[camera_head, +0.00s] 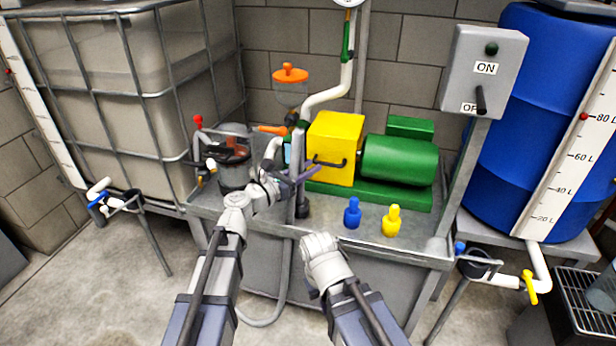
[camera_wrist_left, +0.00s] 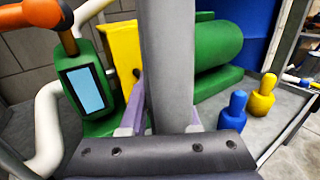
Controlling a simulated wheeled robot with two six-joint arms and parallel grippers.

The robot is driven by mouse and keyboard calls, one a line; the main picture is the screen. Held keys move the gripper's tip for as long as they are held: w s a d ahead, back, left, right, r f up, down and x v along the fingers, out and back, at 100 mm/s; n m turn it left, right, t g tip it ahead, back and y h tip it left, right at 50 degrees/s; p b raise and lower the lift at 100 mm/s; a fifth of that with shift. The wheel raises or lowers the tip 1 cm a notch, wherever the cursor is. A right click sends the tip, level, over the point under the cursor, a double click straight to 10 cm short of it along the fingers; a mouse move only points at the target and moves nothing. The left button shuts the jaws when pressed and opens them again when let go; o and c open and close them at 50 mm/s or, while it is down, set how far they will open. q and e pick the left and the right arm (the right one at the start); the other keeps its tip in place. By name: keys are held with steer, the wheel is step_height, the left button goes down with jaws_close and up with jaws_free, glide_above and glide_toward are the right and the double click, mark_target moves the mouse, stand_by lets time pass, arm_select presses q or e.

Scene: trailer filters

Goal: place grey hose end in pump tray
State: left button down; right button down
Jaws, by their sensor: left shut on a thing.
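My left gripper (camera_head: 298,178) is shut around the upright grey hose end (camera_head: 299,150), just in front of the yellow pump housing. In the left wrist view the thick grey hose end (camera_wrist_left: 166,60) stands between the purple fingers of my left gripper (camera_wrist_left: 163,118); its lower part is hidden by the gripper body. In the head view a dark tip (camera_head: 303,209) shows below the fingers, over the pump tray (camera_head: 420,226); I cannot tell whether it touches the tray. My right gripper (camera_head: 322,262) is low in front of the tray's front edge, its fingers hidden.
The yellow pump housing (camera_head: 335,148) and green motor (camera_head: 400,160) stand at the tray's back. A blue plug (camera_head: 352,214) and a yellow plug (camera_head: 391,221) stand to the right of the hose end. An orange-handled valve (camera_head: 272,130) and white pipes are close to the left.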

arm_select(q)
steer(key=shift+f, duration=0.15)
steer(key=c, duration=0.6)
jaws_free()
steer(key=shift+c, duration=0.2)
steer(key=v, duration=1.2)
